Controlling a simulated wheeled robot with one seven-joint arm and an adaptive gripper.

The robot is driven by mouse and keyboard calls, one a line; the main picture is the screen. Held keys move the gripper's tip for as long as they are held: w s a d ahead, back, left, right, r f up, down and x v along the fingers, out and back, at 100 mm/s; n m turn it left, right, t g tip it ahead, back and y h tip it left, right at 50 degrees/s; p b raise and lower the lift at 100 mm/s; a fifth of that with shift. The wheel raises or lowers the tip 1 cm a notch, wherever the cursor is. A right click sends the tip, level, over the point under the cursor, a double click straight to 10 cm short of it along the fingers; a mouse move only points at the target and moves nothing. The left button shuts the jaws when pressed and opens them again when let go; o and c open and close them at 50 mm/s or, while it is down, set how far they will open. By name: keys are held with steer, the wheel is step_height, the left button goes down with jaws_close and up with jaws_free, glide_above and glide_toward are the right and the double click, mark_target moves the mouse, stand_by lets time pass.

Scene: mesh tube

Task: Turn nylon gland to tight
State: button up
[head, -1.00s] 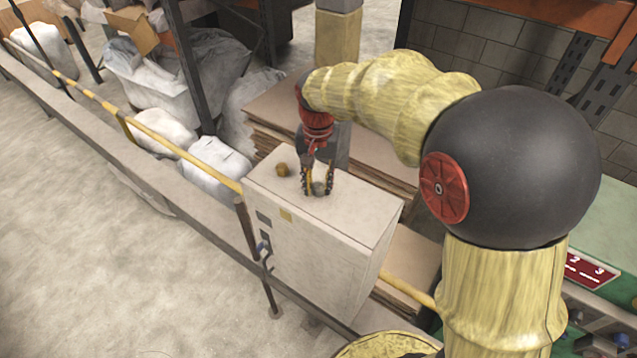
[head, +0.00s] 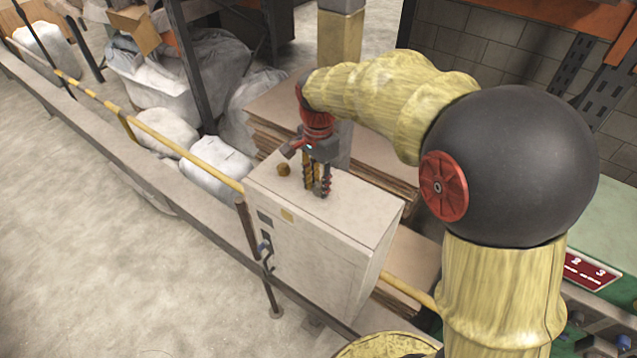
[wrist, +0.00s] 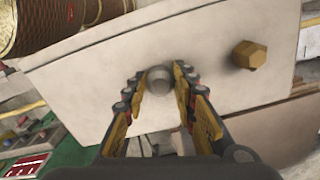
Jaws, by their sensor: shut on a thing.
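The nylon gland looks like a grey round knob (wrist: 159,82) on the pale top of a box-shaped cabinet (head: 352,222). My gripper (wrist: 158,77) points down at the cabinet top, with one finger on each side of the grey gland, shut on it. In the head view my gripper (head: 317,189) stands over the middle of the cabinet top, and its fingers mostly hide the gland. A brass-coloured hexagonal fitting (wrist: 250,55) sits apart from the fingers on the same top. It also shows in the head view (head: 284,170), left of my gripper.
A yellow rail (head: 160,143) and a grey kerb run past the cabinet. White sacks (head: 214,163) lie to the left. Stacked brown boards (head: 268,117) are behind the cabinet. Green equipment (head: 612,225) is at the right. The cabinet top around the two fittings is clear.

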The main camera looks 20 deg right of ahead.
mark_target(318, 185)
stand_by(0.4)
steer(key=o, duration=1.2)
steer(key=shift+c, duration=0.2)
steer(key=shift+r, duration=0.15)
step_height(318, 185, up, 12)
